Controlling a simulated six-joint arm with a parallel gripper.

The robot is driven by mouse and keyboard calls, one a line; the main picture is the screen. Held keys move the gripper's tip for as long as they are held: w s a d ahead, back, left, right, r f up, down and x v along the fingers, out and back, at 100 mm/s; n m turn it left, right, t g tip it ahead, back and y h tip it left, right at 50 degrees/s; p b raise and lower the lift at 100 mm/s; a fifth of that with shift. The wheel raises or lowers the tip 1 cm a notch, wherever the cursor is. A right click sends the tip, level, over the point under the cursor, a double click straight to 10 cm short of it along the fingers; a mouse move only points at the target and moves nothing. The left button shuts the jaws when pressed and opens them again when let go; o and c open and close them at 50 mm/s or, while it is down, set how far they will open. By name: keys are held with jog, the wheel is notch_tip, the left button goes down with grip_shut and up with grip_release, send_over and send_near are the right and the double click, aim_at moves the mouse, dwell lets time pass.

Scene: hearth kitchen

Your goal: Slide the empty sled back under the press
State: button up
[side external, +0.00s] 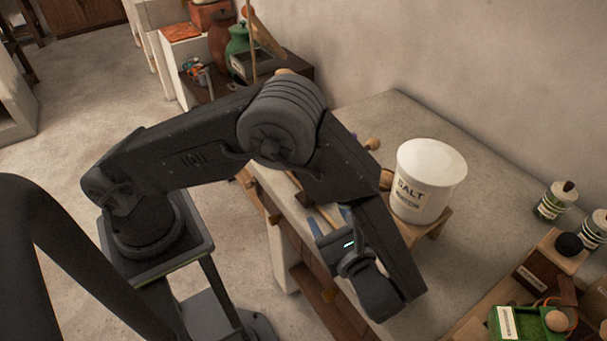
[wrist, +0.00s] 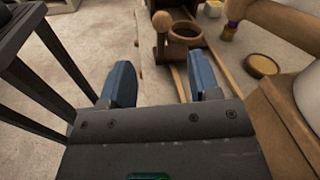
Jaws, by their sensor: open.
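My gripper (wrist: 160,82) is open, its two blue fingers apart with nothing between them in the wrist view. In the side view my gripper (side external: 330,218) is low beside the counter's edge, partly hidden by my arm. Ahead of the fingers in the wrist view, a wooden piece with a round dark hollow (wrist: 186,37), which looks like the sled, sits by wooden rails (wrist: 181,82). The hollow looks empty. An upright round-ended wooden knob (wrist: 161,22) stands at its left. The fingers are apart from both. I cannot make out the press clearly.
Labelled jars (side external: 553,203) and a green box (side external: 519,323) are at the right. The counter's far part is clear.

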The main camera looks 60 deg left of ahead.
jog(key=shift+d+f, duration=0.2)
jog(key=shift+f, duration=0.1)
jog(key=shift+a, duration=0.15)
jog(key=w+a, duration=0.1)
jog(key=a, duration=0.7)
jog(key=w+a, duration=0.1)
jog(key=a, duration=0.4)
jog(key=shift+w+a, duration=0.1)
jog(key=shift+w, duration=0.2)
grip_shut()
